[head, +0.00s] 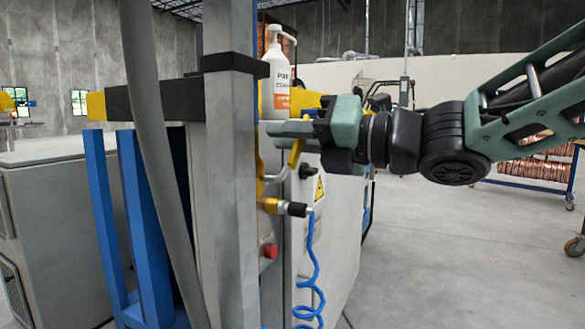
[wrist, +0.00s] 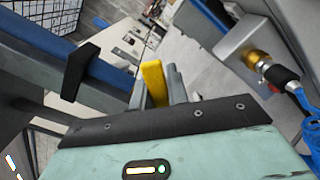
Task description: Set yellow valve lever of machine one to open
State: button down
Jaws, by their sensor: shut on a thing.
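The yellow valve lever (head: 296,153) slants up from the side of the machine (head: 325,245) to my gripper's fingers in the head view. In the wrist view the yellow lever (wrist: 154,82) stands between the two grey fingers. My gripper (head: 288,129) reaches in from the right, level, and is shut on the lever. The fingers hide part of the lever in the head view. Below it are a brass fitting (head: 270,205) with a black connector and a coiled blue hose (head: 308,275). The fitting (wrist: 258,60) also shows at the right of the wrist view.
A grey post (head: 232,190) and a slanted grey tube (head: 160,150) stand close on the left. A red button (head: 270,250) sits below the fitting.

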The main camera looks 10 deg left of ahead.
jog(key=shift+s+r+n+b, duration=0.15)
jog(key=shift+n+b, duration=0.35)
jog(key=c, duration=1.4)
grip_release()
jog(key=shift+o, duration=0.2)
jog(key=shift+a, duration=0.1)
jog(key=shift+s+r, duration=0.1)
